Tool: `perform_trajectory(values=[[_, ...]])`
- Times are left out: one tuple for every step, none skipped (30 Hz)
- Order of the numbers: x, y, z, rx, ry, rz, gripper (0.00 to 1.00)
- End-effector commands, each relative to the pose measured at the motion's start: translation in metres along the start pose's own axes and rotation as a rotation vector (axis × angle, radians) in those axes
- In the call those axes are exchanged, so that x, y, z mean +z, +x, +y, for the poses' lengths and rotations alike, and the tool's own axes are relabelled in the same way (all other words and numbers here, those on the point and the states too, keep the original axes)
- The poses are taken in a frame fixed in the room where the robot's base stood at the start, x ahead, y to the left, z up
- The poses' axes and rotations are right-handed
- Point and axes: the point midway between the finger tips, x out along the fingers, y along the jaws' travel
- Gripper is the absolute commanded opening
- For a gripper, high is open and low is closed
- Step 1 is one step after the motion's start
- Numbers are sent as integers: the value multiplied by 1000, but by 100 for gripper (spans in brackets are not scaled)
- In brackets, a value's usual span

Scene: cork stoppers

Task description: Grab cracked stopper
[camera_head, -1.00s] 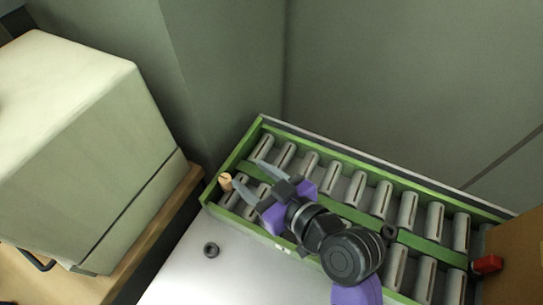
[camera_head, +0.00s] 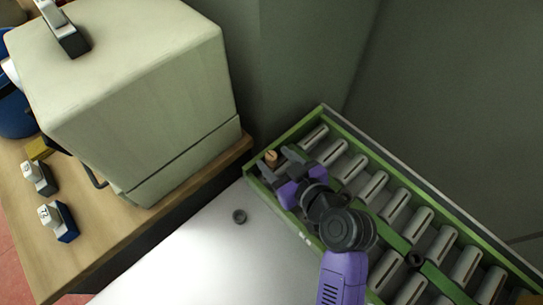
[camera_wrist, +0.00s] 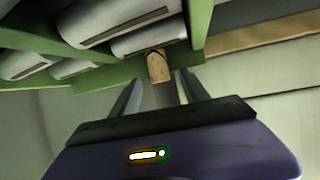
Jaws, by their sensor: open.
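A small tan cork stopper (camera_head: 271,157) sits at the left end of the green-framed rack. It also shows in the wrist view (camera_wrist: 158,68), with a dark line across its top end. My gripper (camera_head: 277,163) is open, its fingers pointing at the stopper. In the wrist view the two fingers of my gripper (camera_wrist: 160,86) stand apart on either side of the stopper's near end. I cannot tell whether either finger touches it.
The green rack (camera_head: 455,236) holds rows of grey slotted cylinders. A large pale box (camera_head: 150,100) stands on the wooden table at left, beside small numbered blocks (camera_head: 57,222).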

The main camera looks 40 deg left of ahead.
Motion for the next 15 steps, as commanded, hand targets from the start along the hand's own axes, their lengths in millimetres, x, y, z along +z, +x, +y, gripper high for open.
perform_trajectory(values=[[0, 2, 0, 0, 0, 0, 53], [0, 3, 0, 0, 0, 0, 53], [0, 3, 0, 1, 0, 0, 53], [0, 3, 0, 1, 0, 0, 53], [0, 3, 0, 1, 0, 0, 53], [0, 3, 0, 1, 0, 0, 53], [0, 3, 0, 1, 0, 0, 53], [0, 3, 0, 1, 0, 0, 53], [0, 3, 0, 1, 0, 0, 45], [0, 3, 0, 1, 0, 0, 40], [0, 3, 0, 1, 0, 0, 34], [0, 3, 0, 1, 1, 0, 26], [0, 3, 0, 1, 1, 0, 20], [0, 3, 0, 1, 1, 0, 14], [0, 3, 0, 1, 1, 0, 6]])
